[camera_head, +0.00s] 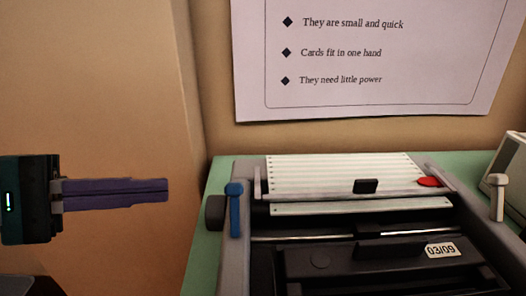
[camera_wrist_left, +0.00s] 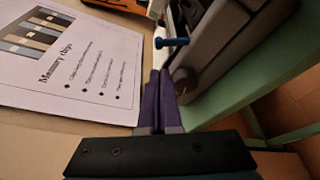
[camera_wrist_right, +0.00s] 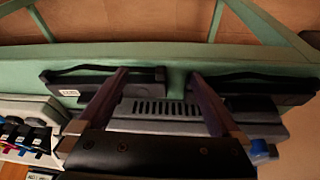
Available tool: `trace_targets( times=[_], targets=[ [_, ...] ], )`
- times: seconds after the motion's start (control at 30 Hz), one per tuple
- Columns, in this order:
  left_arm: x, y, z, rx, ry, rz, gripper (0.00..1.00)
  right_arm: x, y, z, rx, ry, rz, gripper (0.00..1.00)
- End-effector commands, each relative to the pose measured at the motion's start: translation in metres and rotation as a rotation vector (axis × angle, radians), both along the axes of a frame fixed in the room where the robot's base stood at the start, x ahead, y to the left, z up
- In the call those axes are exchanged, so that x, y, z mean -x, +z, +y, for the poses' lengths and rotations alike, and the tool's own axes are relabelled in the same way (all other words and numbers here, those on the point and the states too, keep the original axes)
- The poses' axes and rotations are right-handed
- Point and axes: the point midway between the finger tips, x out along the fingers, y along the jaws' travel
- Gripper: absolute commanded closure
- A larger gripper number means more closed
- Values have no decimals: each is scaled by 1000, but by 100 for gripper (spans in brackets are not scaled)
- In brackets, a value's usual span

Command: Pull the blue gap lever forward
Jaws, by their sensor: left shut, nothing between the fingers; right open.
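The blue gap lever (camera_head: 235,208) stands upright on the left side of the grey printer (camera_head: 233,268). It has a rounded top. In the left wrist view the blue lever (camera_wrist_left: 172,42) shows just beyond my fingertips. My left gripper (camera_head: 167,190) is shut and empty, its purple fingers together and pointing right, to the left of the lever with a gap in the head view. In the left wrist view the left gripper (camera_wrist_left: 159,72) points toward the lever. My right gripper (camera_wrist_right: 158,72) is open with nothing between its fingers, over the printer; it is out of the head view.
A dark knob (camera_head: 214,212) sticks out left of the lever. Striped paper (camera_head: 338,175) lies in the printer, with a red button (camera_head: 428,182) and a pale lever (camera_head: 498,195) at right. A poster (camera_head: 370,100) hangs behind. The green table (camera_head: 205,262) shows at left.

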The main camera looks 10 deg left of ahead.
Motion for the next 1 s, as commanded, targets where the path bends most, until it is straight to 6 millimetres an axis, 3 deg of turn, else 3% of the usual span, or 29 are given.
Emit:
trace_targets(
  times=[0.2,0.43,1.0],
  targets=[
    [-23,-5,-35,3,0,-3,100,0,3,0,0,0,0,0],
    [-38,-11,-59,1,-1,-2,100,0,4,0,-1,0,0,0],
    [-41,-13,-64,-2,-1,-8,100,0,2,1,-2,1,1,0]
  ],
)
